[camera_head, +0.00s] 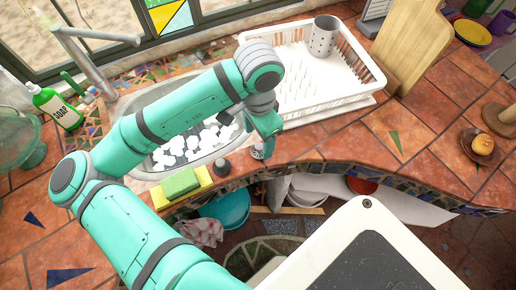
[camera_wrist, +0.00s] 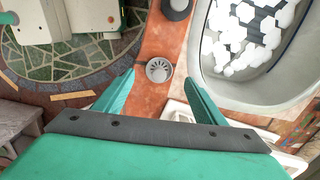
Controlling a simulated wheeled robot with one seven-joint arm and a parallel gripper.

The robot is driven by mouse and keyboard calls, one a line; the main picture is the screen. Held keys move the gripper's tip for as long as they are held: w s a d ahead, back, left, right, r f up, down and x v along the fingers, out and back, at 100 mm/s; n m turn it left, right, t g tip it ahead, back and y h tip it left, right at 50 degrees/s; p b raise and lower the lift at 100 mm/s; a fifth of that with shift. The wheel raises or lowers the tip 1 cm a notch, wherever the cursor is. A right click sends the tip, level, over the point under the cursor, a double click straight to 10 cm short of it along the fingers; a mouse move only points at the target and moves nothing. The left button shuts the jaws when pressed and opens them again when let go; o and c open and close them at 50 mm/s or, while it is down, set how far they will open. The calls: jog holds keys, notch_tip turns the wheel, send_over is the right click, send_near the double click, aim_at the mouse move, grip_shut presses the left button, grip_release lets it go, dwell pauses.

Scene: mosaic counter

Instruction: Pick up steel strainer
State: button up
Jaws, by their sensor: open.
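The steel strainer (camera_wrist: 158,70) is a small round grey piece with slots in its top. It sits on the terracotta counter strip between the sink and the counter's front edge. In the head view it shows small (camera_head: 257,152), partly hidden by my gripper. My gripper (camera_head: 266,135) points down over it. In the wrist view the two green fingers are spread wide, one on each side of the strainer, with nothing held. I cannot tell exactly how high the fingertips are above the counter.
A dark round stopper (camera_head: 222,167) stands on the same strip, left of the strainer. The sink (camera_head: 150,172) lies behind, with white pieces inside. A white dish rack (camera_head: 290,110) holding a grey perforated cup (camera_head: 322,37) stands to the right. A sponge (camera_head: 180,184) lies to the left.

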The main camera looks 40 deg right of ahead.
aim_at(259, 146)
notch_tip(259, 146, down, 4)
jog(key=shift+s+d+f, duration=0.1)
jog(key=shift+s+f, duration=0.05)
jog(key=shift+f, duration=0.4)
jog(key=c, duration=1.2)
